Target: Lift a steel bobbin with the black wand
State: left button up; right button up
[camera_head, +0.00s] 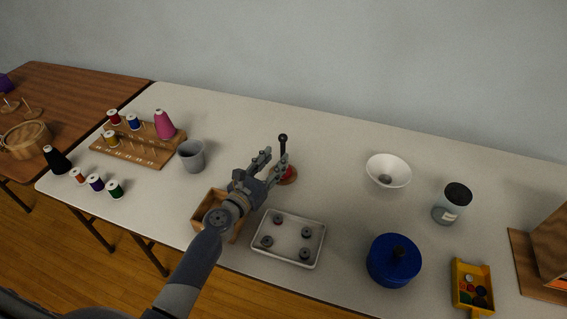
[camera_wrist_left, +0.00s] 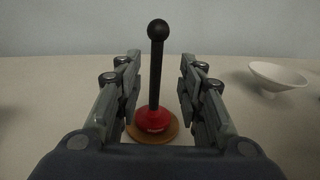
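The black wand (camera_head: 283,148) stands upright in a red base on a round wooden disc, near the middle of the white table. It also shows in the left wrist view (camera_wrist_left: 156,65), with its ball tip up. My left gripper (camera_head: 273,163) is open, its fingers on either side of the wand; in the wrist view clear gaps remain on both sides. Several steel bobbins (camera_head: 306,232) lie apart in a white tray (camera_head: 262,253), in front and to the right of the wand. My right gripper is not in view.
A wooden box (camera_head: 203,205) sits under my left forearm. A grey cup (camera_head: 191,155) and a spool rack (camera_head: 150,160) are left. A white bowl (camera_head: 388,165), a lidded jar (camera_head: 447,212), a blue pot (camera_head: 393,272) and a yellow button tray (camera_head: 461,268) are right. Table behind the wand is clear.

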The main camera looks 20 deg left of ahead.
aim_at(282, 148)
pick_arm(q)
jog(key=shift+w+d, duration=0.15)
jog(key=shift+w, duration=0.85)
jog(key=x, duration=0.3)
jog(key=shift+w+r, duration=0.1)
jog(key=shift+w, duration=0.65)
jog(key=shift+r, duration=0.1)
grip_shut()
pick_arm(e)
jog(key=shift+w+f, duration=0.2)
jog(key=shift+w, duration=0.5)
